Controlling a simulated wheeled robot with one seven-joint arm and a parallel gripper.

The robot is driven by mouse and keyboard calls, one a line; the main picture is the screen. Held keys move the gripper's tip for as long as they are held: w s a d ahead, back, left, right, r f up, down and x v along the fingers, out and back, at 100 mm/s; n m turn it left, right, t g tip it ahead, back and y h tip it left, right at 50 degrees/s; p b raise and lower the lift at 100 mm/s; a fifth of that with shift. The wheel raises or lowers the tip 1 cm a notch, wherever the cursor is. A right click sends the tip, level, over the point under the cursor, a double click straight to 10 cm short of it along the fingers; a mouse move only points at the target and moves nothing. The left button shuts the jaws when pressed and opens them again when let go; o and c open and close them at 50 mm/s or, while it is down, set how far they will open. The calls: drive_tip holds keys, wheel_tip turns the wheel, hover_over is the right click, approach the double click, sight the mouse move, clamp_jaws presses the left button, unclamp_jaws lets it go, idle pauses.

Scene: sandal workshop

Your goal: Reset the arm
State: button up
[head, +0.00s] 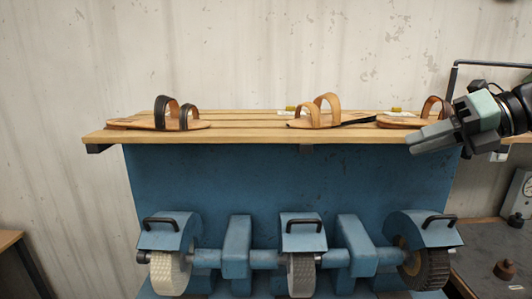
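My gripper (428,138) reaches in from the right edge of the head view, its fingers pointing left. The fingers appear in front of the right end of the slatted wooden shelf (250,139). From this side I cannot tell whether they are apart or together, and nothing shows held in them. A sandal with dark brown straps (160,123) lies on the left part of the shelf. A sandal with tan straps (325,117) lies right of the middle. Another brown-strapped sandal (398,122) lies at the right end, partly hidden behind my gripper.
Below the shelf is a blue machine (285,185) with a pale wheel (170,273), a grey wheel (301,274) and a dark wheel (428,270). A gauge (520,193) and a dark bench (492,265) stand at right.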

drive_tip(key=s+a+f+m+g+h+b, duration=0.2)
drive_tip(key=s+a+f+m+h, duration=0.3)
drive_tip(key=s+f+m, duration=0.6)
drive_tip(key=s+a+f+m+g+h+b, duration=0.3)
drive_tip(key=s+a+f+m+h, duration=0.2)
drive_tip(key=m, duration=1.5)
drive_tip(key=s+a+f, duration=0.3)
drive_tip(key=s+f, duration=0.3)
drive_tip(key=f, duration=0.3)
drive_tip(key=shift+s+a+f+m, duration=0.2)
drive_tip(key=shift+s+f+m, duration=0.1)
drive_tip(key=shift+s, duration=0.05)
